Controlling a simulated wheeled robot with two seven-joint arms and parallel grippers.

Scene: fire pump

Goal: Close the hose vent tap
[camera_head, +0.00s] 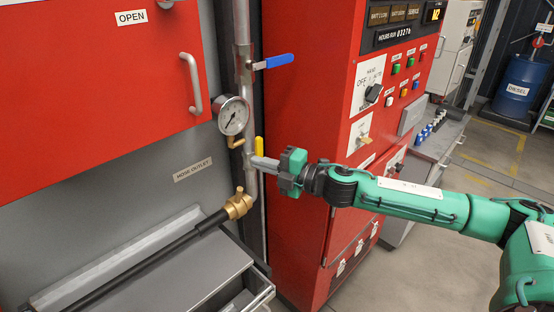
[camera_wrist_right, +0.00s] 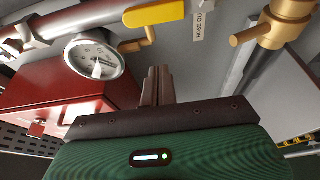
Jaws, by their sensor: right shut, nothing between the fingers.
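A small tap with a yellow lever (camera_head: 259,146) sits on the grey vertical pipe (camera_head: 243,60), just below the pressure gauge. No label readable here names it as the hose vent tap. In the head view its lever stands roughly upright, along the pipe. In the right wrist view the yellow lever (camera_wrist_right: 154,14) lies near the top edge, beyond the fingertips. My right gripper (camera_head: 260,162) is shut and empty, its fingertips just below the lever; I cannot tell whether they touch it. The shut fingers (camera_wrist_right: 157,72) also show in the right wrist view. My left gripper is not in view.
A pressure gauge (camera_head: 232,115) and a blue-handled valve (camera_head: 274,62) are close above the tap. A brass coupling (camera_head: 238,204) with a black hose (camera_head: 150,262) is below. A red control cabinet (camera_head: 310,100) stands right behind my gripper; a red box (camera_head: 90,80) is at left.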

